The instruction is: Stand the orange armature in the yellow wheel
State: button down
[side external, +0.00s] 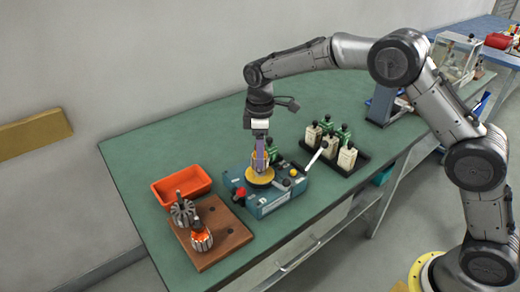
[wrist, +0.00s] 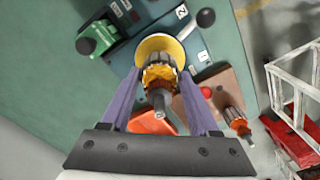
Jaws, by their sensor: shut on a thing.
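The orange armature, with orange-yellow windings and a grey shaft (wrist: 158,98), is between the purple fingers of my gripper (wrist: 163,112). My gripper is shut on it, pointing down. The yellow wheel (wrist: 173,44) lies directly behind the armature in the wrist view. In the side view the wheel (side external: 260,179) sits on the teal fixture, and my gripper (side external: 260,160) is right above it. The fingers mostly hide the armature there. I cannot tell whether its lower end is seated in the wheel.
A brown board (side external: 228,236) carries a grey armature (side external: 183,212) and one with red-orange windings (side external: 200,239). An orange bin (side external: 181,186) is behind it. The teal fixture (side external: 268,207) has a red knob and a lever. A black tray (side external: 365,158) holds several bottles.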

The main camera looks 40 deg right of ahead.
jog(key=shift+f, duration=0.4)
dwell(0.3)
jog(key=shift+c, duration=1)
grip_release()
jog(key=shift+o, duration=0.7)
jog(key=shift+f, duration=0.1)
jog(key=shift+r, duration=2.35)
